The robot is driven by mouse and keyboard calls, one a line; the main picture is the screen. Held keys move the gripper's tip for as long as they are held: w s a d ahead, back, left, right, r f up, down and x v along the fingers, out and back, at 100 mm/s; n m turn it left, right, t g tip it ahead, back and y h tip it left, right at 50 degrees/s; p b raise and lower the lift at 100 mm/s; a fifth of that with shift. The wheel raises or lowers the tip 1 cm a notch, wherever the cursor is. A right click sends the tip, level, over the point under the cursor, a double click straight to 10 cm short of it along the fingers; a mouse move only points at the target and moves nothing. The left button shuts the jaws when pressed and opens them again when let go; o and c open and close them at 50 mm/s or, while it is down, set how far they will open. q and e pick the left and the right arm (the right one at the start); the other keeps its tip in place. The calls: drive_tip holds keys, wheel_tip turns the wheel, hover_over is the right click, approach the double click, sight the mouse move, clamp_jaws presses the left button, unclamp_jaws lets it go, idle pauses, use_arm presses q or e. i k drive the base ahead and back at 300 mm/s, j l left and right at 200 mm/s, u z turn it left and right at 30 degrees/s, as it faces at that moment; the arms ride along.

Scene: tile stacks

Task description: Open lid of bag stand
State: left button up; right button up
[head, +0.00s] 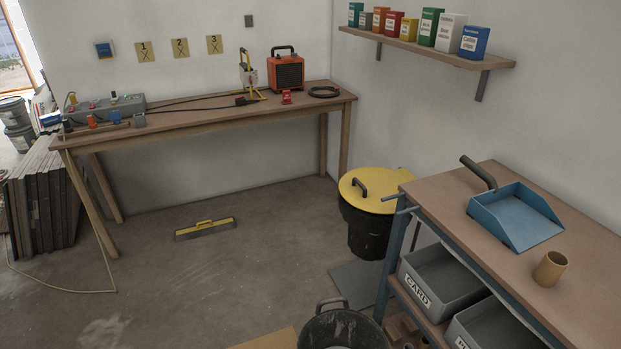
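The bag stand (366,236) is on the floor near the back right corner, left of the right-hand bench. It holds a black bag under a round yellow lid (385,183). The lid lies flat across the top and looks closed, with a dark handle (361,187) on its left part. The right side of the stand is partly hidden behind the bench end. Neither of my grippers shows in the head view.
A wooden bench (591,222) with a blue dustpan (515,219) and a brown cup (550,269) stands at right, grey crates (443,284) below. A black bucket (342,330) stands in front. A yellow-topped tool (205,228) lies on the floor. The floor at left centre is mostly clear.

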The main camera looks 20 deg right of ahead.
sight(363, 188)
drive_tip(key=i+j+u, duration=0.25)
drive_tip(key=i+j, duration=0.3)
drive_tip(key=i+j+u, duration=0.25)
drive_tip(key=i+j, duration=0.2)
drive_tip(key=i+l+z, duration=0.1)
drive_tip(key=i+z, duration=0.7)
drive_tip(key=i+j+z, duration=0.15)
drive_tip(key=i+z, duration=0.25)
drive_tip(key=i+j+z, duration=0.25)
drive_tip(key=z, duration=0.15)
drive_tip(key=i, duration=0.1)
